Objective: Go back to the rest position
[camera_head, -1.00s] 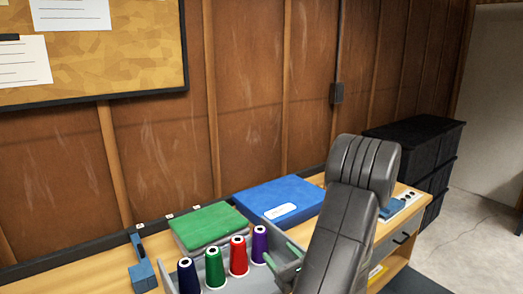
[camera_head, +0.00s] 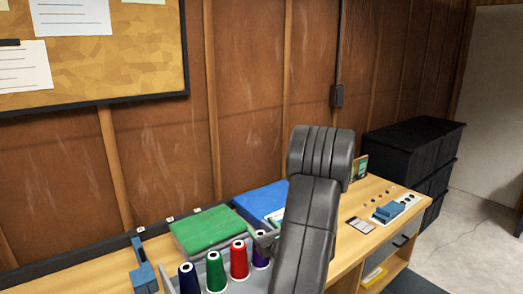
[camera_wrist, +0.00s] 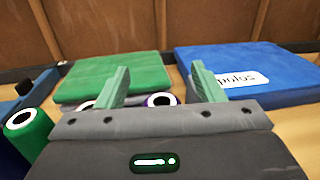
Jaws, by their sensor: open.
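My arm (camera_head: 308,210) rises in front of the bench in the head view. My gripper (camera_wrist: 158,82) shows in the wrist view with two pale green fingers spread apart and nothing between them. In the head view the gripper is mostly hidden behind my arm, near the purple spool (camera_head: 260,258). Dark blue (camera_head: 188,278), green (camera_head: 215,272) and red (camera_head: 239,260) thread spools stand upright in a row in a grey tray. The green spool (camera_wrist: 28,128) also shows at the left of the wrist view; other spools are partly hidden behind the gripper.
A blue tape dispenser-like item (camera_head: 143,272) is at left. A phone-like item (camera_head: 360,225) and a blue block (camera_head: 388,212) lie right. Black crates (camera_head: 412,150) stand beyond.

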